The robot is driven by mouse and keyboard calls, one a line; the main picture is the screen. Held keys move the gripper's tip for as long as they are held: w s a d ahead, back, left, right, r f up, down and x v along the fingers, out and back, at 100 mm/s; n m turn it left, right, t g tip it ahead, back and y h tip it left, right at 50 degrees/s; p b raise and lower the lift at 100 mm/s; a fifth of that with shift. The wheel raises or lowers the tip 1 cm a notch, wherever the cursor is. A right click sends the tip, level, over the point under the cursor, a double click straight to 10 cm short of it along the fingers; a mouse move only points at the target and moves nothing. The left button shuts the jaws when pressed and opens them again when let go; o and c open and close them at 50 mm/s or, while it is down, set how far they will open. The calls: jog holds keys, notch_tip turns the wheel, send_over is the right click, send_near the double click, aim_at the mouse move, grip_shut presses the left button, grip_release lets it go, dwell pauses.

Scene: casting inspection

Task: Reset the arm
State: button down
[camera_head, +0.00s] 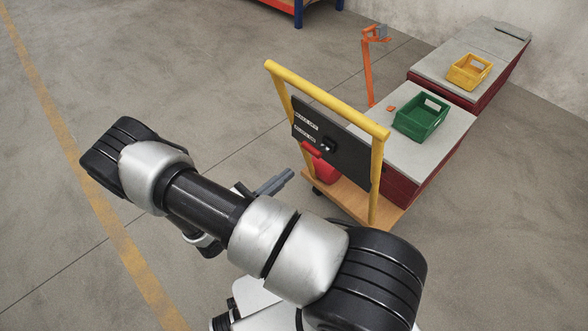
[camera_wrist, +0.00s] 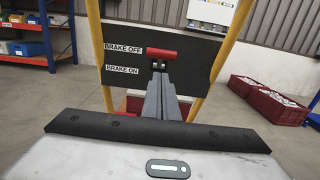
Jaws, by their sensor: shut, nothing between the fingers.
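My gripper (camera_head: 285,177) is shut and empty, its grey fingers pointing at the trolley's black panel (camera_head: 345,155). In the wrist view my gripper (camera_wrist: 160,70) shows its fingers together, just below the red brake lever (camera_wrist: 161,54) in the picture. The lever lies level, beside the BRAKE OFF label (camera_wrist: 122,49) and above the BRAKE ON label (camera_wrist: 122,70). In the head view the red lever (camera_head: 312,150) is apart from the fingertips, with a gap between them. My arm stretches across the lower part of the head view.
The trolley's yellow frame (camera_head: 325,97) stands close ahead on a wooden deck (camera_head: 340,204). Behind are grey-topped surfaces with a green bin (camera_head: 421,117) and a yellow bin (camera_head: 469,71), and an orange stand (camera_head: 367,70). Red crates (camera_wrist: 270,103) stand at right. The floor at left is clear.

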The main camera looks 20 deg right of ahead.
jog(key=v, duration=0.6)
jog(key=shift+a+r, duration=0.2)
jog(key=shift+r, duration=0.25)
jog(key=s+r+m+y+p, duration=0.4)
jog(key=r+m+y+p, duration=0.1)
jog(key=r, duration=1.2)
jog(key=s+r+m+y+p, duration=0.4)
jog(key=r+m, duration=0.5)
jog(key=r, duration=0.9)
jog(key=s+r+m+y+p, duration=0.4)
jog(key=r+m+y+p, duration=0.3)
jog(key=r, duration=1)
jog(key=shift+r+m+g+y+p, duration=0.4)
jog(key=shift+y+p, duration=0.3)
jog(key=shift+p, duration=0.45)
jog(key=shift+s+d, duration=0.1)
jog(key=shift+d, duration=0.05)
